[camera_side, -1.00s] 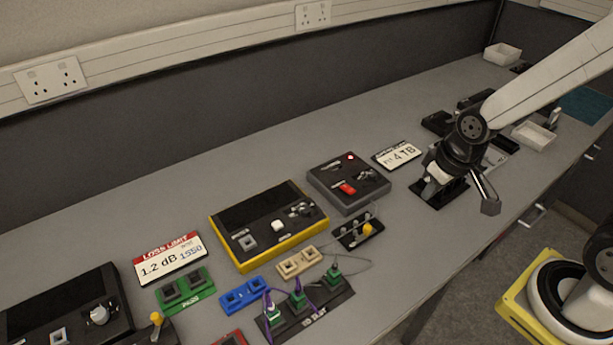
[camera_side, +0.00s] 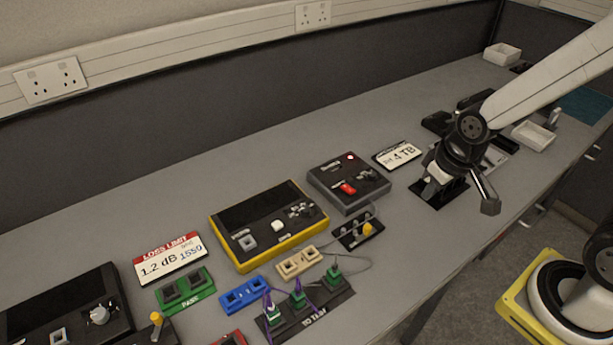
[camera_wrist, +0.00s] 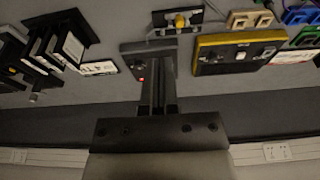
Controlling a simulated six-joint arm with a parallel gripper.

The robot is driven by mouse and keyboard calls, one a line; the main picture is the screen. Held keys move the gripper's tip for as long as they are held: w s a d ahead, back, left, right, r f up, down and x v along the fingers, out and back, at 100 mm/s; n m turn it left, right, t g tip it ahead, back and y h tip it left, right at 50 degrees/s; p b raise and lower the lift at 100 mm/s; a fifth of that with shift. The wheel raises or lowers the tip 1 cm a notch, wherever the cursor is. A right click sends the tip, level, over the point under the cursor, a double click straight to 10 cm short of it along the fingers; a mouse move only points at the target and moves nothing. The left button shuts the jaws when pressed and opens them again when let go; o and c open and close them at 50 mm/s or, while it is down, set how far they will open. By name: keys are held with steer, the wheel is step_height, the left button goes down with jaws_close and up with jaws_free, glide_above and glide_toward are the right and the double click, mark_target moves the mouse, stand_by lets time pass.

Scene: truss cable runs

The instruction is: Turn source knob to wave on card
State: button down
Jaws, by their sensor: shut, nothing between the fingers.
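The loss limit card (camera_side: 170,258) lies flat at the left, with a red top band, "1.2 dB" and "1550" in blue. A dark box (camera_side: 65,305) at the lower left carries a pale round knob (camera_side: 98,314), partly cut by the frame edge. I cannot read its markings, nor confirm that it is the source. My gripper (camera_side: 430,194) is at the right, low over the bench beside the "4 TB" card, far from that knob. In the wrist view its fingers (camera_wrist: 158,50) are together and empty, covering part of the grey box with the red light.
A yellow-edged instrument (camera_side: 268,225) sits mid-bench. The grey box (camera_side: 348,183) with a red switch is behind it to the right. Green, blue and tan blocks and a black strip with purple cables (camera_side: 305,308) crowd the front.

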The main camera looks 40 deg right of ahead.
steer(key=c, duration=0.7)
jaws_free()
steer(key=shift+w, duration=0.1)
steer(key=o, duration=0.4)
steer(key=shift+w, duration=0.25)
steer(key=shift+c, duration=0.2)
steer(key=n+g, duration=0.2)
steer(key=n, duration=1.1)
glide_toward(372, 173)
steer(key=shift+s+a+f, duration=0.15)
steer(key=shift+a+f, duration=0.1)
steer(key=shift+f, duration=0.1)
steer(key=shift+w+d+f+n+g, duration=0.25)
steer(key=shift+w+f+n+g, duration=0.05)
steer(key=shift+w, duration=0.05)
steer(key=shift+f, duration=0.1)
steer(key=shift+f, duration=3.8)
